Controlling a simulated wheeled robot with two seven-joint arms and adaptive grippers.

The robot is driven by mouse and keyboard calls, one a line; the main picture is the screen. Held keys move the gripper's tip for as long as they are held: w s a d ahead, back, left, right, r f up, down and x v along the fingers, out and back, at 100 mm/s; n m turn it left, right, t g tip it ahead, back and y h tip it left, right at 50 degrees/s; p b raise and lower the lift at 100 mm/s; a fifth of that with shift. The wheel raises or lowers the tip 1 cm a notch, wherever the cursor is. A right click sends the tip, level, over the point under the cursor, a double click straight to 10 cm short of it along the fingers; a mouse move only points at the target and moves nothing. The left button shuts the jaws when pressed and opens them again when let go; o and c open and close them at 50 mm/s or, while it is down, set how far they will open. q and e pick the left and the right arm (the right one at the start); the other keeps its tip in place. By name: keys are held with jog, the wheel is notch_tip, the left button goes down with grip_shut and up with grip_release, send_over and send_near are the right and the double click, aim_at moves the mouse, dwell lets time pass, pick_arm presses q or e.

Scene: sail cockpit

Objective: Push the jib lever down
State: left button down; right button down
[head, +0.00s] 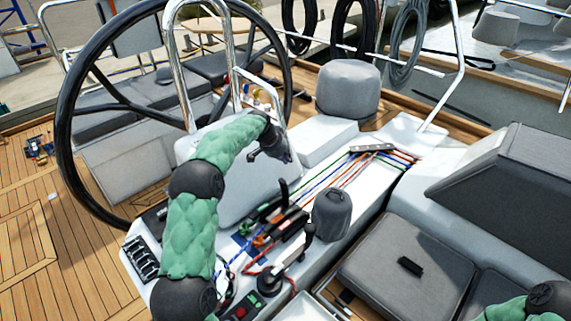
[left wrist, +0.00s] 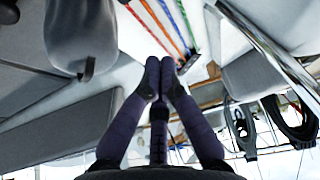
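The rope clutches (head: 293,224) sit on the white cockpit coaming, with coloured lines running through them. One black lever (head: 283,191) stands upright there; other handles, green and orange, lie lower. I cannot read which one is the jib lever. My left gripper (head: 283,156) is above and behind the clutches, in front of the wheel pedestal, apart from the levers. In the left wrist view its two fingers (left wrist: 160,66) meet at the tips with nothing visible between them. The clutch levers do not show clearly in that view. My right gripper is out of view.
A large black steering wheel (head: 68,135) and steel rails stand around my left arm. A covered winch (head: 332,212) is right of the clutches; a larger one (head: 348,90) is behind. Coloured lines (head: 358,168) cross the coaming. Grey cushions (head: 395,240) lie at right.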

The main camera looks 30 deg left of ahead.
pick_arm(q)
jog(key=shift+s+r, duration=0.15)
jog(key=shift+r, duration=0.3)
jog(key=shift+w+d+f+b, duration=0.15)
jog(key=shift+f+b, duration=0.35)
jog(key=shift+f, duration=1.1)
jog(key=shift+w+f+b, duration=0.15)
jog(key=shift+f+b, duration=0.4)
jog(key=shift+f, duration=1)
jog(key=shift+w+d+f+b, duration=0.15)
jog(key=shift+f+b, duration=0.35)
jog(key=shift+f, duration=1.1)
jog(key=shift+a, duration=0.1)
